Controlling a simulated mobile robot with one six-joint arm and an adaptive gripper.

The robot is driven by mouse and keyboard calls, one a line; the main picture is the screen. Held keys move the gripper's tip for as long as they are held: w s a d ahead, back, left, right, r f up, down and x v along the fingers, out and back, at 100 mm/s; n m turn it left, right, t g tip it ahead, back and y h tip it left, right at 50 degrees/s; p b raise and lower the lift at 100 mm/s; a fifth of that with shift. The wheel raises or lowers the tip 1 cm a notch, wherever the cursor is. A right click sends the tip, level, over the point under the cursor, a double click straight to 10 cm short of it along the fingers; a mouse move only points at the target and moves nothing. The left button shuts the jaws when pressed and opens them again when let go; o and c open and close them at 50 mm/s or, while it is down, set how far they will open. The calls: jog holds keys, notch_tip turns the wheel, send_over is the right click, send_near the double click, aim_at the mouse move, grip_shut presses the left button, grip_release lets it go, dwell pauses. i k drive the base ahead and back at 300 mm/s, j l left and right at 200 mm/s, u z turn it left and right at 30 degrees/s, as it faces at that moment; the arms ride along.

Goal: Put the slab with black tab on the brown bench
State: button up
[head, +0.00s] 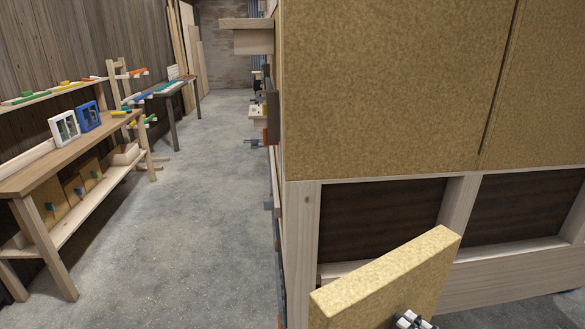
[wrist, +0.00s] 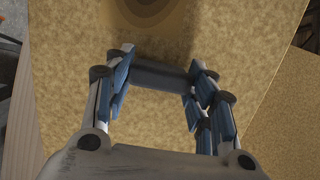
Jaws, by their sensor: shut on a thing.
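The tan slab (head: 390,278) is held up at the bottom of the head view, tilted, close in front of the framed wall. In the wrist view the slab (wrist: 160,125) fills most of the picture. Its black tab (wrist: 155,77) lies between the blue-padded fingers of my gripper (wrist: 157,82), which is shut on it. My gripper also shows at the bottom edge of the head view (head: 412,320). A brown-topped bench (head: 30,177) stands at the left wall, well away from the slab.
A large structure with tan panels (head: 390,80) blocks the right. The grey floor (head: 180,240) between is clear.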

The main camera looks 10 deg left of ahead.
aim_at(28, 171)
jog(key=u, duration=1.4)
jog(key=i+u, duration=0.3)
jog(key=i, duration=3.2)
jog(key=i+u, duration=0.1)
jog(key=i, duration=0.5)
jog(key=i+l+u, duration=0.1)
jog(key=i, duration=0.45)
jog(key=i+l, duration=0.15)
jog(key=i, duration=0.45)
jog(key=u, duration=0.05)
